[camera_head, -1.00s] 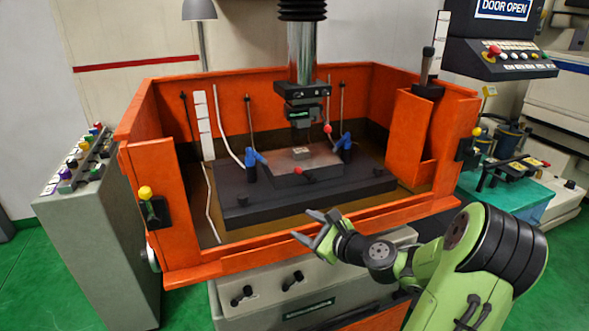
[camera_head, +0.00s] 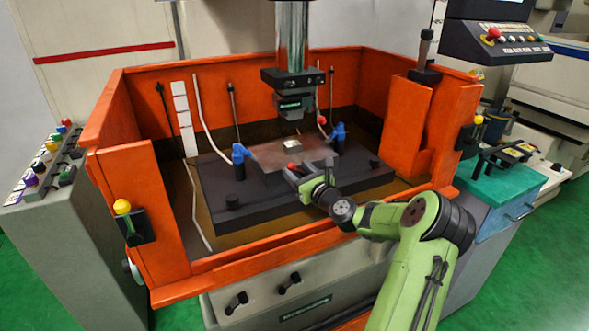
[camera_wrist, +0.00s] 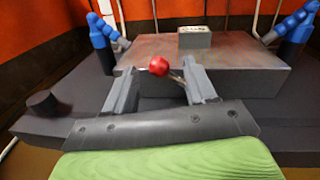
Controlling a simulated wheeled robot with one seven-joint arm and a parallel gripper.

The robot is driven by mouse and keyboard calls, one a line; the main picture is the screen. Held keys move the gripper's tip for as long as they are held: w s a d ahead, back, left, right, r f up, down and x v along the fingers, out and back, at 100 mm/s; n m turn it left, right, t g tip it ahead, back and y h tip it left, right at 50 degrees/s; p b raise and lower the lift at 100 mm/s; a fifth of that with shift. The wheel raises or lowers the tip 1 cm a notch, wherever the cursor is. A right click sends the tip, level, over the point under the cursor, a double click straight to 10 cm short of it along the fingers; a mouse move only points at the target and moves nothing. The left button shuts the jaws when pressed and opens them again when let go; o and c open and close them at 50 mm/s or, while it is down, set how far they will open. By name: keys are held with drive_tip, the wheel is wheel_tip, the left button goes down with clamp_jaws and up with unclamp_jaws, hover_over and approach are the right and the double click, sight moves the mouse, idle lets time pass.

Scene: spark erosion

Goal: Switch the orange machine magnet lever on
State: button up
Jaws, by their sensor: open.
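The orange machine (camera_head: 280,262) is an open tank with a dark block (camera_head: 222,190) inside and a grey plate (camera_head: 262,160) on it. The magnet lever shows as a red ball knob (camera_head: 292,166) at the plate's front side; the knob is also in the wrist view (camera_wrist: 159,66), with a short thin rod beside it. My gripper (camera_head: 296,176) is over the front of the block, at the lever. In the wrist view its open fingers (camera_wrist: 155,78) lie on either side of the knob, which appears between their tips. Whether a finger touches the rod I cannot tell.
A small metal block (camera_head: 291,146) lies on the plate under the machine head (camera_head: 290,103). The orange front wall passes beneath my arm.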

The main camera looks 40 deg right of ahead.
drive_tip(key=shift+w+d, duration=0.2)
drive_tip(key=shift+w, duration=0.9)
